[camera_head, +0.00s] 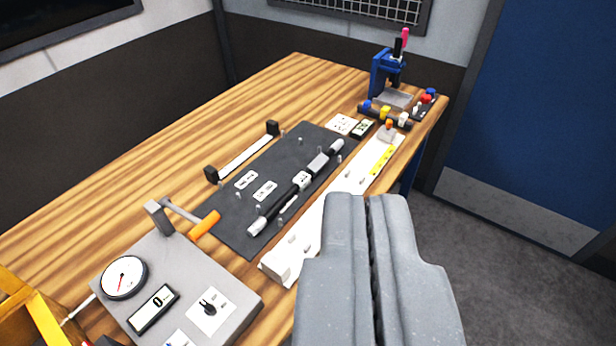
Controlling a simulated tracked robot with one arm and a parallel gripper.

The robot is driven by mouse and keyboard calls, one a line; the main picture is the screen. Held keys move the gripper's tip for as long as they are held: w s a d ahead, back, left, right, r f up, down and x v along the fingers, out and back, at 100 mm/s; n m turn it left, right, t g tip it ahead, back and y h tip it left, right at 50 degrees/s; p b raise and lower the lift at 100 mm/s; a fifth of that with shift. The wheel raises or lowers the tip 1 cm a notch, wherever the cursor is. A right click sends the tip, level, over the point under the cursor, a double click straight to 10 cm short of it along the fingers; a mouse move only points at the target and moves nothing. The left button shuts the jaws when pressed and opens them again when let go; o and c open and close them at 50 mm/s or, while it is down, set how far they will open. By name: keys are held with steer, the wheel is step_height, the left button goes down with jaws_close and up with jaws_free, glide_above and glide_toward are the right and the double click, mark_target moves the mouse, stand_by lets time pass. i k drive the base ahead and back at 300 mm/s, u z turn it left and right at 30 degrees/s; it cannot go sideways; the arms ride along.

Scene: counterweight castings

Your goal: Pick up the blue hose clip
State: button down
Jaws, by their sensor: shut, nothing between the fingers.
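My gripper (367,205) fills the lower right of the view, its two grey fingers side by side with only a thin dark seam between them. It is shut and empty, in front of the table's right edge. I cannot make out a blue hose clip for certain. Two small blue pieces show at the far right end of the table: one (366,104) at the left end of a dark strip, and one (430,91) beside a red piece. Both are too small to identify and lie well beyond my gripper.
The wooden table (120,170) holds a dark mat (233,226) with a black-and-silver rod, a white rail (340,205), a grey gauge box (225,285) and a blue press (378,75). A yellow frame (40,318) stands lower left. Floor (500,250) is clear at right.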

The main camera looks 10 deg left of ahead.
mark_target(367, 104)
steer(key=z, duration=0.5)
steer(key=k, duration=1.3)
steer(key=z, duration=0.75)
steer(key=i, duration=3.35)
steer(key=u, duration=0.95)
steer(key=i, duration=1.05)
steer(key=u, duration=1.2)
steer(key=i, duration=0.7)
steer(key=u, duration=0.35)
